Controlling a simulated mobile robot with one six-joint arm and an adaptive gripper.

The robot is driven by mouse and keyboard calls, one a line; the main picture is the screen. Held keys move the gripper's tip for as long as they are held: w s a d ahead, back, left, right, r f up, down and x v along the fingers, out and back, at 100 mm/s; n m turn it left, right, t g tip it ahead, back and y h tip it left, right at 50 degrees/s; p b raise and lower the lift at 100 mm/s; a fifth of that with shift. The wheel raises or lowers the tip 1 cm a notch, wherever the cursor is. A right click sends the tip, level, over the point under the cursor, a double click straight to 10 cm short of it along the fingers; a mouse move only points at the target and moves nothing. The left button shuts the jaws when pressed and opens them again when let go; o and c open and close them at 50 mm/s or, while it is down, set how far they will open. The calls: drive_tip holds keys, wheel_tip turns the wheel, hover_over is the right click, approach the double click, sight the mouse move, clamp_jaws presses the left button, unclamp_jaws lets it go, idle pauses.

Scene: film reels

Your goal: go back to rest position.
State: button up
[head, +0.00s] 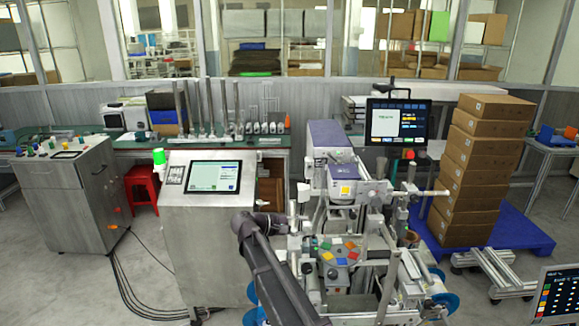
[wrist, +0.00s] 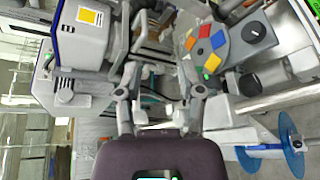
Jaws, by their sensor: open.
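My gripper (wrist: 160,102) shows in the wrist view with its two grey fingers apart. Nothing is held between them. In the head view my dark arm rises from the bottom middle, and the gripper end is hard to tell from the grey machine parts behind it. The machine (head: 345,200) is a grey labelling unit with rollers and a purple-topped box, right of my arm. Its round plate with coloured squares (head: 341,254) lies close to the gripper; the plate also shows in the wrist view (wrist: 215,48). Blue reel discs (wrist: 290,142) sit at the machine's side.
A steel cabinet with a screen (head: 210,215) stands left of my arm, close by. Stacked cardboard boxes (head: 475,170) stand on a blue pallet (head: 515,228) at right. A red stool (head: 142,185) and floor cables lie left. A dark monitor (head: 555,297) fills the lower right corner.

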drive_tip(key=s+d+f+m+g+y, duration=0.35)
drive_tip(key=s+d+f+y, duration=0.25)
drive_tip(key=s+d+f, duration=0.4)
drive_tip(key=s+d+f+m+y, duration=0.1)
drive_tip(key=s+m+y, duration=0.2)
drive_tip(key=s, duration=0.3)
drive_tip(key=s+d+f+m+g+y, duration=0.1)
drive_tip(key=s+f+m+y, duration=0.1)
drive_tip(key=s+y, duration=0.3)
drive_tip(key=shift+s+d+f+m, duration=0.25)
drive_tip(key=shift+s+m, duration=0.4)
drive_tip(key=shift+s, duration=0.55)
